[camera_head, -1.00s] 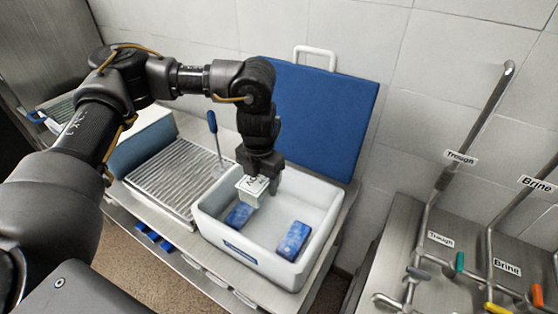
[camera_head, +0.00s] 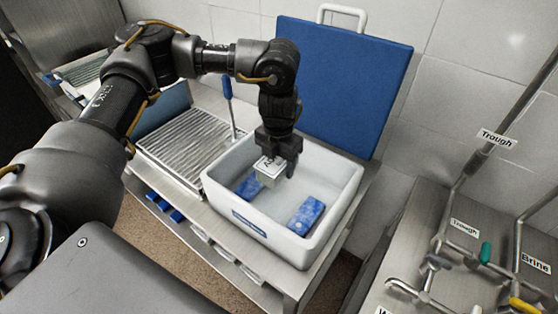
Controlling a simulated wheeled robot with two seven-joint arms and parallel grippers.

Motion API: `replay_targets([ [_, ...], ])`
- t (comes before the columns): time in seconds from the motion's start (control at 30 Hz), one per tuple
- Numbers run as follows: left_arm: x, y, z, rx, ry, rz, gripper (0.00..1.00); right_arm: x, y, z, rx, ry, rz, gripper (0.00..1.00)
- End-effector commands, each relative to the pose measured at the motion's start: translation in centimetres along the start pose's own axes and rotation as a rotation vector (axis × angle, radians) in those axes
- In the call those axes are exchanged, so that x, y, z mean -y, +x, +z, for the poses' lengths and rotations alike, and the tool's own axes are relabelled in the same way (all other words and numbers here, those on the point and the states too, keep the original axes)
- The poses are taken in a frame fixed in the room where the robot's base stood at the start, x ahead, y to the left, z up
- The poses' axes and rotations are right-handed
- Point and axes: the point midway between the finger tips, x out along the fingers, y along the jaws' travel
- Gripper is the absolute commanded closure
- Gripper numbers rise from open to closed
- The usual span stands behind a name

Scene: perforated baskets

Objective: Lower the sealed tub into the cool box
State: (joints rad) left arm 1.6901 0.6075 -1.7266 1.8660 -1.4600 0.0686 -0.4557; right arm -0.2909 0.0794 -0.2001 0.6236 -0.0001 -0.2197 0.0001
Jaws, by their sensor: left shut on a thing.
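The sealed tub (camera_head: 268,172) is a small pale box with dark lettering on its lid. My left gripper (camera_head: 277,158) is shut on it and points down over the cool box. The cool box (camera_head: 258,232) is a white open bin with a blue label on its front wall. The tub is within the box's opening, above its floor; I cannot tell exactly how high. Two blue packs lie on the floor of the box, one at the left (camera_head: 249,186) and one at the right (camera_head: 306,215). The tub and gripper hide part of the box's back interior. My right gripper is not in view.
A blue padded lid (camera_head: 345,85) with a white handle stands upright behind the box. A ribbed metal rack (camera_head: 185,148) and a blue-handled tool (camera_head: 229,100) are left of the box. Labelled pipes with coloured valves (camera_head: 485,252) stand at the right.

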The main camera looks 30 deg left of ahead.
Motion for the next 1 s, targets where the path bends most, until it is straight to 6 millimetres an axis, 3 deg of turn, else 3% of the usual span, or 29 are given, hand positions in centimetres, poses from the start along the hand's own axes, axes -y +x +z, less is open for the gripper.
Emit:
replay_targets([
  [0.4,0.0,5.7,0.0,0.001,0.000,-0.001,0.81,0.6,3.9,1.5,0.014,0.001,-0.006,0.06],
  [1.0,0.0,12.7,0.1,0.001,-0.001,-0.001,0.81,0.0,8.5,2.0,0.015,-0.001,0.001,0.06],
])
